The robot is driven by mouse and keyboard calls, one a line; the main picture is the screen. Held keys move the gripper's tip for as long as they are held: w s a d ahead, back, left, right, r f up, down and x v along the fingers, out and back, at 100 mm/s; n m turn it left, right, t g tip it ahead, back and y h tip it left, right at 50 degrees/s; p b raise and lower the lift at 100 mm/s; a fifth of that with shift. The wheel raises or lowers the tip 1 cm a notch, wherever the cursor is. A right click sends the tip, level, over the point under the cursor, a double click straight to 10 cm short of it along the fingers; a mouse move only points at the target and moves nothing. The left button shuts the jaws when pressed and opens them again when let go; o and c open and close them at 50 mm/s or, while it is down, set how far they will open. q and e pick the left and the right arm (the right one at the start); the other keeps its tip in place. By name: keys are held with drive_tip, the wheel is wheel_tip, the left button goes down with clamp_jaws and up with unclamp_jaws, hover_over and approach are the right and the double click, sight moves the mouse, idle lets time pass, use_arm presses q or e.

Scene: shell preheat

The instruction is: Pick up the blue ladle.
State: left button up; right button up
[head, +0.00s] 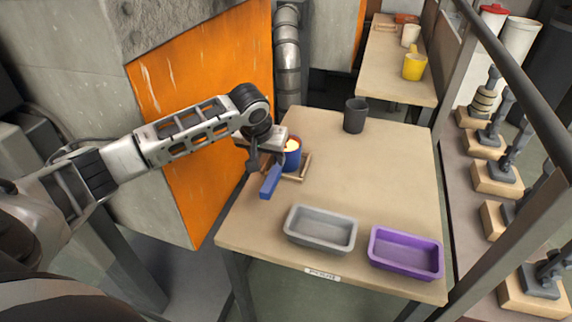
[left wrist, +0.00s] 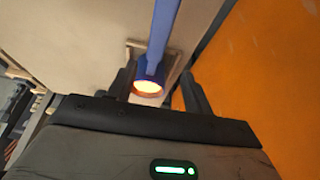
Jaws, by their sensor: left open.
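The blue ladle (head: 270,182) stands on a small wooden frame (head: 302,170) at the table's left side. Its bowl glows orange-yellow inside, and its long blue handle points toward the front left. My left gripper (head: 264,160) is at the ladle, partly covering it in the head view. In the left wrist view, the blue ladle (left wrist: 162,35) runs down between the two fingers of my left gripper (left wrist: 158,80), which are apart. I cannot tell whether either finger touches it. My right gripper is not in view.
A grey tray (head: 320,244) and a purple tray (head: 405,271) sit along the table's front edge. A dark cup (head: 355,115) stands at the back. The table's middle is clear. An orange panel (head: 200,115) rises close on the left.

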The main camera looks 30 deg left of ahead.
sight(275, 169)
use_arm(q)
drive_tip(key=x, duration=0.3)
drive_tip(key=shift+d+b+x, duration=0.15)
drive_tip(key=shift+b+x, duration=0.2)
drive_tip(key=shift+x, duration=1)
drive_tip(key=shift+d+b+x, duration=0.15)
drive_tip(key=shift+b+x, duration=0.15)
drive_tip(key=shift+x, duration=1.1)
drive_tip(key=shift+w+r, duration=0.15)
drive_tip(key=shift+w, duration=0.1)
clamp_jaws()
